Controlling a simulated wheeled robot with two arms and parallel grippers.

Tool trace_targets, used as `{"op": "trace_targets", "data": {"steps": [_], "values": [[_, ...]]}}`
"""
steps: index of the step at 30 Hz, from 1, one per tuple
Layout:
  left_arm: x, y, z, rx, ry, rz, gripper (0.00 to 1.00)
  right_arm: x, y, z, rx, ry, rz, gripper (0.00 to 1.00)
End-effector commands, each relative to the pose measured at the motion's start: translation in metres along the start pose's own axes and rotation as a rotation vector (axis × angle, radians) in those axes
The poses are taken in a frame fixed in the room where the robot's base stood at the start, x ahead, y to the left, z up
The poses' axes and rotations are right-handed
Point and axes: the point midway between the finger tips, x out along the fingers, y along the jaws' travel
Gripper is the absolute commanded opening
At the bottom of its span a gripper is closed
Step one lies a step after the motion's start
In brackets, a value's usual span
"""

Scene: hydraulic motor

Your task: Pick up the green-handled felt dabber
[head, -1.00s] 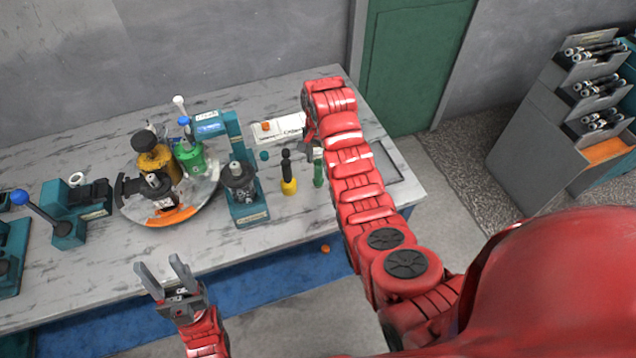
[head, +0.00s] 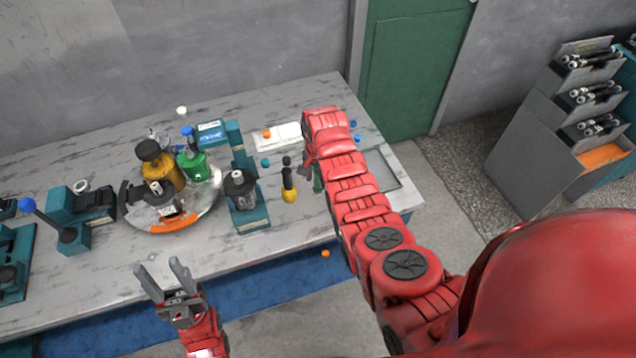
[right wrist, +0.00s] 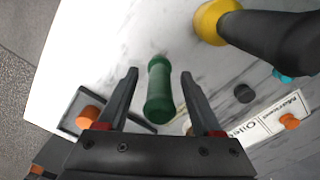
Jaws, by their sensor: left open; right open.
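The green-handled felt dabber (right wrist: 159,88) is a short green cylinder in the right wrist view, standing or lying on the marble-patterned table; I cannot tell which. It lies between the two fingers of my right gripper (right wrist: 159,85), which is open with gaps on both sides. In the head view only a strip of the green dabber (head: 318,181) shows beside my right arm. The right gripper (head: 308,168) is mostly hidden by that arm there. My left gripper (head: 166,279) is open and empty in front of the table edge.
A yellow dabber with a black handle (head: 288,181) stands just left of the green one; it also shows in the right wrist view (right wrist: 218,20). A teal press (head: 246,205) and a round tray (head: 205,212) with bottles stand further left.

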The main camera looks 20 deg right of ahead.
Motion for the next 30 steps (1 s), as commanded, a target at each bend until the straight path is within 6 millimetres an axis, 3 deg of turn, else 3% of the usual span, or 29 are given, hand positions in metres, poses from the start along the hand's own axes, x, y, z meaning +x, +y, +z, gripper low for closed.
{"op": "trace_targets", "data": {"steps": [1,9,12,30], "values": [[0.0000,0.0000,0.0000,0.000,0.000,0.000,0.50,0.0001,0.0001,0.0001,0.000,0.000,0.000,0.62],[0.0000,0.0000,0.0000,0.000,0.000,0.000,0.50,0.0001,0.0001,0.0002,0.000,-0.001,0.000,0.13],[-0.0001,0.0000,0.0000,0.000,0.000,0.000,0.50,0.0001,0.0001,0.0002,0.000,-0.001,0.000,0.00],[-0.0066,0.0003,0.0011,0.000,0.000,0.000,0.50,-0.0063,0.0001,-0.0002,0.001,-0.001,0.001,0.00]]}}
